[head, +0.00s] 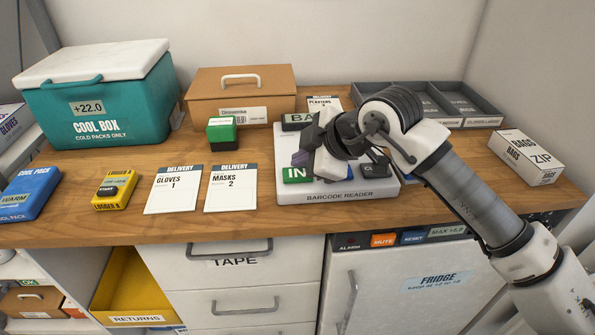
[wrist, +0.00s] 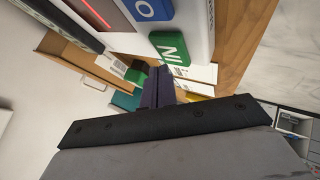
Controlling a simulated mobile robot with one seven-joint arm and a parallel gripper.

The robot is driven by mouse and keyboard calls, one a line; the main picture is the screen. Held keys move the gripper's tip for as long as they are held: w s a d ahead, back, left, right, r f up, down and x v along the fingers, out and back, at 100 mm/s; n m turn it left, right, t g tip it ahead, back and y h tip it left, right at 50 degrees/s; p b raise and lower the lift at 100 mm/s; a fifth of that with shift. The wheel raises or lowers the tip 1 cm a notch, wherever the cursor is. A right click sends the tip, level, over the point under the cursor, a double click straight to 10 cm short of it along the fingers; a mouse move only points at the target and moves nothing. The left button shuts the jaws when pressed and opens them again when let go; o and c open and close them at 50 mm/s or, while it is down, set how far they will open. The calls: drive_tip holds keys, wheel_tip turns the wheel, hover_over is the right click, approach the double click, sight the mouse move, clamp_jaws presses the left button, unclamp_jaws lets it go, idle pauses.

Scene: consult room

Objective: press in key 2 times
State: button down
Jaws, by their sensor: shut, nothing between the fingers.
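The green IN key (head: 297,175) is on the front left of the white barcode reader (head: 352,195). It also shows in the wrist view (wrist: 169,47), at the upper middle. My gripper (head: 301,159) is over the reader, its fingers just above and behind the IN key in the head view. In the wrist view the dark fingers (wrist: 160,72) are together and empty, with their tips close to the key's edge. I cannot tell whether they touch it. My gripper and arm hide much of the reader's middle.
A blue key (wrist: 152,9) sits beside IN, and a dark key (head: 376,171) is farther right. Delivery cards (head: 231,188) lie left of the reader. A green-topped block (head: 221,129), a brown box (head: 240,92) and grey trays (head: 428,104) stand behind. A ZIP bags box (head: 527,156) is at right.

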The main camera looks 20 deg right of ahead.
drive_tip(key=shift+r+p, duration=1.05)
drive_tip(key=shift+r, duration=1.45)
idle(0.7)
wheel_tip(320, 180, up, 4)
drive_tip(key=n, duration=1.6)
drive_tip(key=shift+a+f+n+h+p, duration=0.1)
drive_tip(key=shift+a+n+h+p, duration=0.05)
drive_tip(key=shift+n+h+p, duration=0.2)
drive_tip(key=shift+s, duration=0.1)
drive_tip(key=b, duration=0.5)
hover_over(298, 176)
drive_tip(key=f, duration=0.7)
drive_tip(key=shift+s+d+f, duration=0.15)
drive_tip(key=shift+d+f, duration=0.1)
drive_tip(key=shift+f, duration=0.15)
drive_tip(key=shift+f+b, duration=0.4)
drive_tip(key=shift+f, duration=0.15)
